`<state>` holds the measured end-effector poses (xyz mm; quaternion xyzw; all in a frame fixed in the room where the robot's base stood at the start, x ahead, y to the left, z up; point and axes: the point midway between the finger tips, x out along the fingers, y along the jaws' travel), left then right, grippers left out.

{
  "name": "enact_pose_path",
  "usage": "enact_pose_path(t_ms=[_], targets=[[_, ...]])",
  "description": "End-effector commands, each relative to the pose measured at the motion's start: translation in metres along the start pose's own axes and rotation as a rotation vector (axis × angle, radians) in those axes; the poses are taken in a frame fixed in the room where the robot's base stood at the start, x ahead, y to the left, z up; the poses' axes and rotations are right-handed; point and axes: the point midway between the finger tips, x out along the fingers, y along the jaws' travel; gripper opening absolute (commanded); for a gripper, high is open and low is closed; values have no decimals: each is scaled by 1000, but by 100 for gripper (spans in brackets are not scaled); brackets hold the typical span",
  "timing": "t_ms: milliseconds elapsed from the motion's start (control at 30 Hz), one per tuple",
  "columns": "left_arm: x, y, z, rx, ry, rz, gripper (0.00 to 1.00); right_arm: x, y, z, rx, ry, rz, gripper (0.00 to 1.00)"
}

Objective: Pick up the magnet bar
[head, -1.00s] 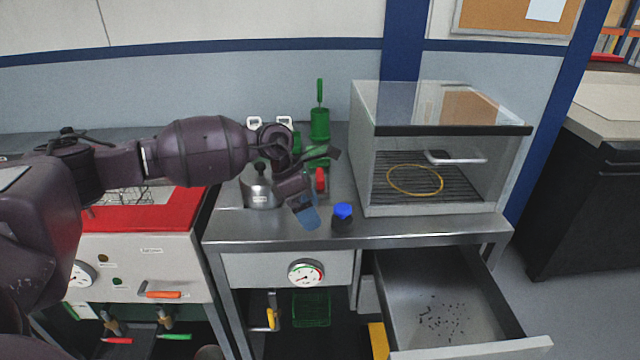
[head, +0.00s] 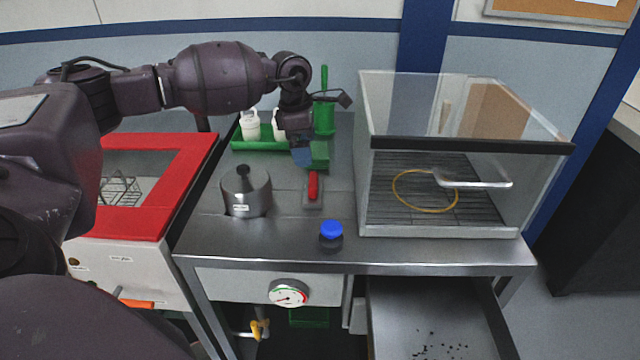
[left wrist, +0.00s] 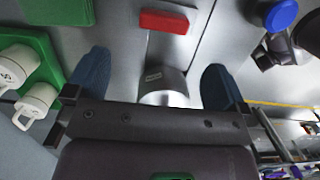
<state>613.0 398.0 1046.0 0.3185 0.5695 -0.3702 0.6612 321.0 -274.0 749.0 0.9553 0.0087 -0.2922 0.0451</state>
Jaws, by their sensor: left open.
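A red bar (head: 313,187), which looks like the magnet bar, lies on a small grey plate on the steel bench, right of the metal pot (head: 246,192). It also shows at the top of the left wrist view (left wrist: 164,20). My left gripper (head: 302,155) is open, with blue fingertips, above the bench and behind the red bar. In the left wrist view a labelled shiny metal piece (left wrist: 165,85) shows between the spread fingers; I cannot tell whether it belongs to the bar or the pot. No contact is visible. My right gripper is out of view.
A blue-capped jar (head: 331,236) stands near the bench front. A glass-sided cabinet (head: 450,145) stands right, a green rack (head: 262,144) with white mugs at the back, a green holder (head: 323,120) beside it. The drawer (head: 430,310) is open. A red-topped unit (head: 185,180) stands left.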

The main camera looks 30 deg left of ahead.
Motion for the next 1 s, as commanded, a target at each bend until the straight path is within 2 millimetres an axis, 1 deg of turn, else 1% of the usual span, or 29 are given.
enact_pose_path(t_ms=[200, 300, 567, 733, 833, 900, 1000], targets=[[30, -1, 0, 1, 1, -3, 100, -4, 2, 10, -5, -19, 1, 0], [43, -1, 1, 0, 0, -3, 100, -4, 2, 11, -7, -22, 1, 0], [59, -1, 1, 0, 0, -2, 100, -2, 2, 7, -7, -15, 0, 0], [80, -3, 4, 1, 1, -3, 100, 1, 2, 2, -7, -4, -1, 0], [94, -3, 4, 0, 0, -3, 100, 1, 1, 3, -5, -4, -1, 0], [101, -3, 4, 0, 0, -2, 100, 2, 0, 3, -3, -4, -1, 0], [103, -3, 4, 0, -1, 0, 100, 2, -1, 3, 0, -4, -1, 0]])
